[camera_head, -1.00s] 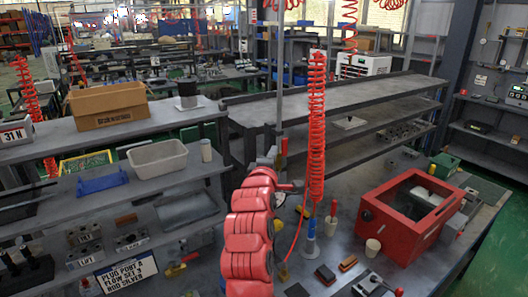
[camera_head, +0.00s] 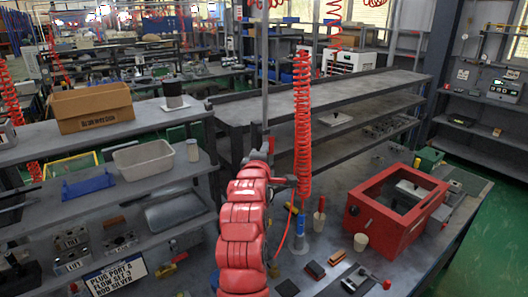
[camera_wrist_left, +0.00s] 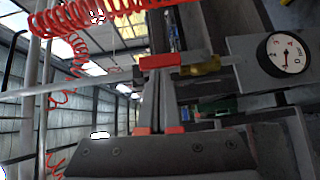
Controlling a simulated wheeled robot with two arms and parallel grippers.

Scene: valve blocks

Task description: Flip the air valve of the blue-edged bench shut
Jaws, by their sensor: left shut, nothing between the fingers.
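My left arm comes up from the bottom middle of the head view, and its grey gripper (camera_head: 284,180) is beside the post of the near bench, partly hidden by the arm. A small upright red lever (camera_head: 271,145) shows on the post just above the gripper. In the left wrist view the gripper's fingers (camera_wrist_left: 157,100) are shut and empty. Their tips are close to a red handle (camera_wrist_left: 160,62) beside a brass valve body (camera_wrist_left: 202,68); I cannot tell whether they touch. No blue edge is clearly visible on the near bench. My right gripper is out of view.
A red coiled hose (camera_head: 303,130) hangs just right of the gripper. A red open box (camera_head: 385,232) stands on the bench at right. A round gauge (camera_wrist_left: 285,55) is beside the valve. A shelf with a grey bin (camera_head: 150,165) stands at left.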

